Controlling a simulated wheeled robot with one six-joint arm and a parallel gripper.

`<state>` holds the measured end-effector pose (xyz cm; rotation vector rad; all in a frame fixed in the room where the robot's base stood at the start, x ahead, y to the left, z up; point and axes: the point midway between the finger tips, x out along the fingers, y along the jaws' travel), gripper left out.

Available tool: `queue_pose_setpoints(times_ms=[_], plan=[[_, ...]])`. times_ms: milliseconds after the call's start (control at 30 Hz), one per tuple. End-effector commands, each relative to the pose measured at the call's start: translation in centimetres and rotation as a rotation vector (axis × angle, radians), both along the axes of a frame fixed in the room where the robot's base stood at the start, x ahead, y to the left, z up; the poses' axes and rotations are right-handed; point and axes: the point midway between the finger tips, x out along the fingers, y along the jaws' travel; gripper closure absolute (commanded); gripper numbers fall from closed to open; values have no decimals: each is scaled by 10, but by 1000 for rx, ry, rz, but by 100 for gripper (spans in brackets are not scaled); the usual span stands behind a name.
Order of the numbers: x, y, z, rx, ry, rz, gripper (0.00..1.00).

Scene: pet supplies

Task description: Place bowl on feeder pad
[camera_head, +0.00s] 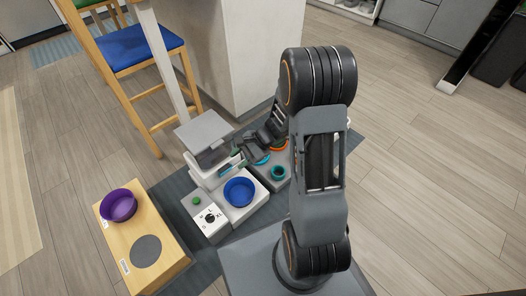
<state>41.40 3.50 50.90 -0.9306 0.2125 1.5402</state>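A purple bowl (118,206) sits upright on the back part of a light wooden stand (172,270) at the lower left. A dark grey round pad (146,251) lies bare on the front part of that stand. A blue bowl (239,191) sits at the front of a white feeder (243,211) with a clear hopper. My gripper (246,153) is to the right of the hopper, low over a teal item (262,158). My arm partly covers the area, and the fingers are too small and dark to tell whether they are open or shut.
A grey tray (283,183) with a small teal cup (278,172) and an orange ring (279,145) lies right of the feeder. A white unit with a dial (210,218) stands left of the blue bowl. A stool (142,54) and white counter (232,55) stand behind.

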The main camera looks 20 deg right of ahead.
Motion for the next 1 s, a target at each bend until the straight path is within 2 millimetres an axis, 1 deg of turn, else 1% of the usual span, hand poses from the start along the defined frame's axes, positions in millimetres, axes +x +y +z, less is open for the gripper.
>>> queue_pose_setpoints(times_ms=[33, 100, 200, 300, 400, 500, 667, 800, 1000], plan=[[-12, 5, 24, -80, -70, 122, 60], [-31, 7, 47, -195, -152, 284, 60], [-56, 3, 75, -364, -267, 490, 60], [-75, -5, 98, -525, -370, 660, 60], [-89, -14, 116, -669, -457, 790, 60], [-98, -23, 130, -783, -524, 883, 60], [-106, -32, 143, -900, -586, 967, 60], [-109, -35, 147, -937, -603, 992, 60], [-109, -35, 148, -941, -604, 996, 60]])
